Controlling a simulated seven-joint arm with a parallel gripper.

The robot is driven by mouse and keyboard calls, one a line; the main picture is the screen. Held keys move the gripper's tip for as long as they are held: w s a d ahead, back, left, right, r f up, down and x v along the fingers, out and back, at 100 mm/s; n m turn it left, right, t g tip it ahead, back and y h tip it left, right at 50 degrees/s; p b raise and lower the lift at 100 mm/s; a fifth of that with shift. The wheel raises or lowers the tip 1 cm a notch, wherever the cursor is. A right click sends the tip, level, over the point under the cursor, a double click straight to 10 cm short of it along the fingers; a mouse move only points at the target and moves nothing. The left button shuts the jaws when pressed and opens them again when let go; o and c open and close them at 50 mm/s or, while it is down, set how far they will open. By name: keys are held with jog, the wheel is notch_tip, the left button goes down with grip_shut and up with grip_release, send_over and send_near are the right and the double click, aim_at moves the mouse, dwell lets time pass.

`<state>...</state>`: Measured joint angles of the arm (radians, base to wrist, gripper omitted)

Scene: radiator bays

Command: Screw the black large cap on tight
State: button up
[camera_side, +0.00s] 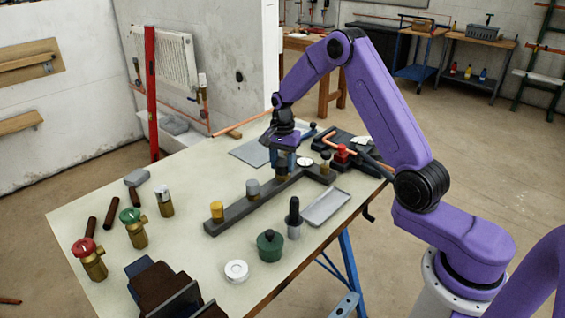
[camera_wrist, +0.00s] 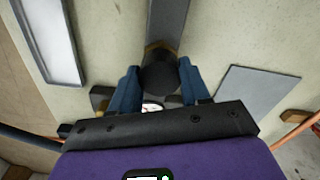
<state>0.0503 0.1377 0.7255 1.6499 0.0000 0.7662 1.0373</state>
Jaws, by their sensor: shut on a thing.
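The black large cap (camera_wrist: 159,77) is a dark round cap in the wrist view, between the two blue fingers of my gripper (camera_wrist: 160,82). A brass edge (camera_wrist: 158,47) shows just beyond it, over the dark grey bar. In the side view my gripper (camera_side: 282,160) points down at the far part of the dark bar (camera_side: 232,217), its fingers closed around the cap. The fingers mostly hide the cap there. I cannot tell how far the cap sits on its thread.
On the same bar stand a yellow cap (camera_side: 217,211) and a grey cap (camera_side: 252,188). A round dial (camera_side: 304,162) and a red-topped fitting (camera_side: 341,153) are close to my gripper on the right. A metal tray (camera_side: 326,207) lies right of the bar. Valves stand at the left.

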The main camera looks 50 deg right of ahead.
jog(key=m, duration=0.5)
jog(key=o, duration=1)
